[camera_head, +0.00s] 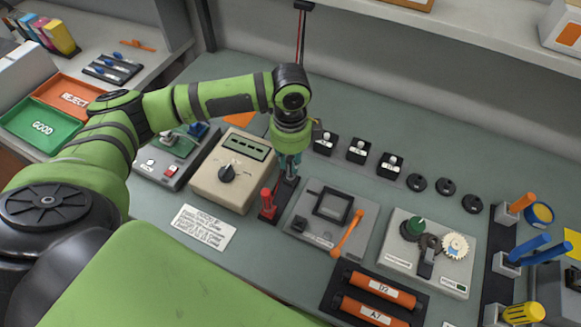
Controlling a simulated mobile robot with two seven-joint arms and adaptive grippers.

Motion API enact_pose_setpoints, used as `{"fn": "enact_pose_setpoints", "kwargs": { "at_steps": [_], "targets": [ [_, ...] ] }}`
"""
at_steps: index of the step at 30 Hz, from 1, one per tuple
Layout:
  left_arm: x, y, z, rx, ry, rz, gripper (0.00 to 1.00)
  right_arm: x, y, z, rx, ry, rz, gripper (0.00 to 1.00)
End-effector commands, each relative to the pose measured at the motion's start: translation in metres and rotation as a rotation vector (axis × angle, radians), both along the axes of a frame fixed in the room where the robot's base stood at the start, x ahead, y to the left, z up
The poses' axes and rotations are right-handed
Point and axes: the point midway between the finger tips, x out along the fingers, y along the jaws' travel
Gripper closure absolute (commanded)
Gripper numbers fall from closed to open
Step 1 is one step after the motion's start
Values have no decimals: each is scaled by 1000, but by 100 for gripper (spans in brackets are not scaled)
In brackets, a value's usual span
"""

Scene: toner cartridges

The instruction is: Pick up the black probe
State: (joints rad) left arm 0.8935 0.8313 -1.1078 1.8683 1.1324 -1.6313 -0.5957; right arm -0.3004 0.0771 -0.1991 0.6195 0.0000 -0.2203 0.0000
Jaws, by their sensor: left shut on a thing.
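My left arm reaches in from the left, and its gripper (290,168) points down over a small dark probe stand (270,216). The gripper is shut on the black probe (292,179), which is slim and mostly hidden by the fingers. The probe is at the back end of the stand; I cannot tell whether its tip is still in the stand. A red probe (266,198) stands upright at the front end of the same stand. My right gripper is not in view.
A beige multimeter (227,190) stands close on the left of the stand, and a grey test fixture (318,240) with an orange lever close on the right. Small black labelled blocks (357,152) are behind. Orange cartridges (376,312) lie in front.

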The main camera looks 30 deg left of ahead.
Motion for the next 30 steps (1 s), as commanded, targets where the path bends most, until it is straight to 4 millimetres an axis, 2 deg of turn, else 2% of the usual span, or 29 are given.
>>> {"fn": "enact_pose_setpoints", "kwargs": {
  "at_steps": [10,17,30],
  "targets": [
    [1,0,7,-2,-1,0,100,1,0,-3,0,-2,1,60],
    [1,0,39,-2,-5,-1,100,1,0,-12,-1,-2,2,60],
    [-35,-78,90,-3,-2,-6,100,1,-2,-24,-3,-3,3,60]
  ]
}}
